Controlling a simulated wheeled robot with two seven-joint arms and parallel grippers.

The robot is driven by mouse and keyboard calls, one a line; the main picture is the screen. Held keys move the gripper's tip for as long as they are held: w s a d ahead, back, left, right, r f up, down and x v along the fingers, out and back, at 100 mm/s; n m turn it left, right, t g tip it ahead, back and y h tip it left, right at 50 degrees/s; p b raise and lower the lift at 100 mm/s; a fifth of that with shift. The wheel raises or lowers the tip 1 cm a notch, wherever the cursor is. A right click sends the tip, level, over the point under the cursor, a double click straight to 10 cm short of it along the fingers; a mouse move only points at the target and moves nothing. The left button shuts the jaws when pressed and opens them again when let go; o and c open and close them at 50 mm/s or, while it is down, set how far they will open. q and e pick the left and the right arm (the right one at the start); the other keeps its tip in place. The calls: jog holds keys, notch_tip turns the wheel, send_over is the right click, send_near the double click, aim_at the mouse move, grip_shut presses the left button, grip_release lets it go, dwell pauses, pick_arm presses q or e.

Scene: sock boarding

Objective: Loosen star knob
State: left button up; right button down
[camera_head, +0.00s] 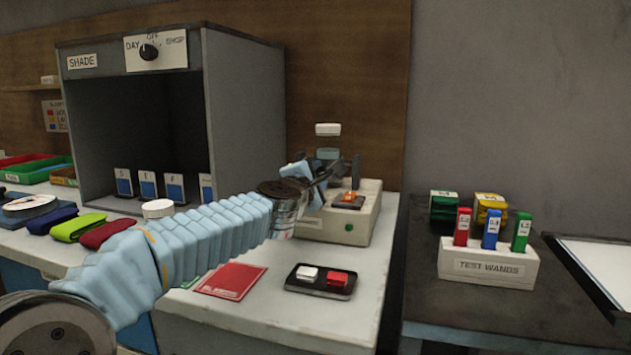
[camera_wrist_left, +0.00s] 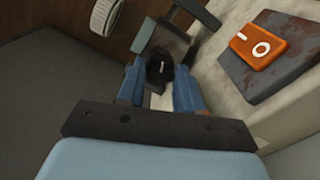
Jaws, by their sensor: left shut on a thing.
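In the left wrist view, a dark star knob (camera_wrist_left: 158,68) with a short white mark sits between the two blue fingers of my left gripper (camera_wrist_left: 160,88). The fingers are shut on the knob. In the head view my left arm comes in from the left, and my left gripper (camera_head: 318,180) is at the cream machine (camera_head: 372,222) on the bench. The knob is hidden there behind the gripper and wrist. A white cap (camera_head: 327,129) stands above the machine and also shows in the left wrist view (camera_wrist_left: 104,16). My right gripper is in neither view.
A black tray (camera_head: 320,287) with a white and a red piece lies in front. A grey shade box (camera_head: 245,115) stands behind my arm. A test wands block (camera_head: 487,265) stands right.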

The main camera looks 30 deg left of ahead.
pick_arm(q)
jog(key=n, duration=0.3)
jog(key=shift+b, duration=0.4)
jog(key=n, duration=0.2)
jog(key=shift+n+b, duration=0.3)
jog(key=shift+b, duration=0.1)
jog(key=n+b, duration=0.1)
jog(key=n, duration=0.4)
jog(key=shift+n, duration=0.3)
jog(key=shift+r, duration=0.1)
jog(key=o, duration=1)
jog(key=shift+o, duration=0.2)
jog(key=shift+s, duration=0.15)
jog(key=v, duration=1.3)
jog(key=shift+s+d, duration=0.15)
jog(key=shift+s, duration=0.1)
